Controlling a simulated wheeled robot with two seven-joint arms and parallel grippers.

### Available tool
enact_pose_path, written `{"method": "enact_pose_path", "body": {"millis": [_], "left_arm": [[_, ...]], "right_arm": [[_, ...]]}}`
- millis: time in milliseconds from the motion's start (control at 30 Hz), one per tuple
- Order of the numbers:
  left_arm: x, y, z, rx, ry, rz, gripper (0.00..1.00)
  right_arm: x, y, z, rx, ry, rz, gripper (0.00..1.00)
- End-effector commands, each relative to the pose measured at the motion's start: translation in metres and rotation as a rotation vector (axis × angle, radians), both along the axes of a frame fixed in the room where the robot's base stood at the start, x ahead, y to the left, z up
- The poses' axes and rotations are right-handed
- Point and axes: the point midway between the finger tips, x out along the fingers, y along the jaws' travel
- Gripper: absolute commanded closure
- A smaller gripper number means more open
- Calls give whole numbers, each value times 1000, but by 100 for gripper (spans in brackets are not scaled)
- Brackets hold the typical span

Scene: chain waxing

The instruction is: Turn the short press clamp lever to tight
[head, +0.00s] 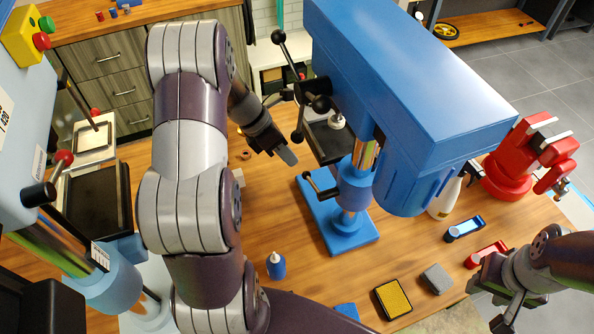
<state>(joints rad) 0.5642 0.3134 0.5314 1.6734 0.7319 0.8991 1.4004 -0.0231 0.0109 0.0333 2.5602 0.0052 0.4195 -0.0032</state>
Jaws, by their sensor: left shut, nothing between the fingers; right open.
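The short press is the blue drill press (420,80), standing on a blue base plate (335,240) in the middle of the wooden bench. A short black lever (320,190) sticks out to the left of the blue collar on its column and looks like the clamp lever. Its tightness cannot be told. My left gripper (288,156) is shut and empty, above and to the left of this lever and apart from it. My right gripper (497,300) is open and empty at the lower right, beyond the bench's front edge. My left arm hides much of the bench's left part.
Black ball-ended feed handles (297,95) stick out close to my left gripper. A second, larger press (100,270) stands at the left. A blue bottle (276,265), yellow pad (392,298), grey block (437,278) and red vise (505,180) are on the bench.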

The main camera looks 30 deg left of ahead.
Motion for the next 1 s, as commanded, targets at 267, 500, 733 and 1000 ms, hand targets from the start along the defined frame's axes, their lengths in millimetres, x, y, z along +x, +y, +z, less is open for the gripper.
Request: {"method": "enact_pose_path", "body": {"millis": [267, 500, 733, 1000], "left_arm": [[7, -19, -26, 0, -1, -1, 100], [8, -21, -33, 3, -1, -1, 100], [8, -22, -37, 2, -1, -2, 100], [7, -27, -51, 0, 4, -3, 100]], "right_arm": [[0, 0, 19, 0, -1, 0, 57], [0, 0, 20, 0, 0, 0, 57], [0, 0, 17, 0, 0, 0, 57], [0, 0, 11, 0, 0, 0, 57]]}}
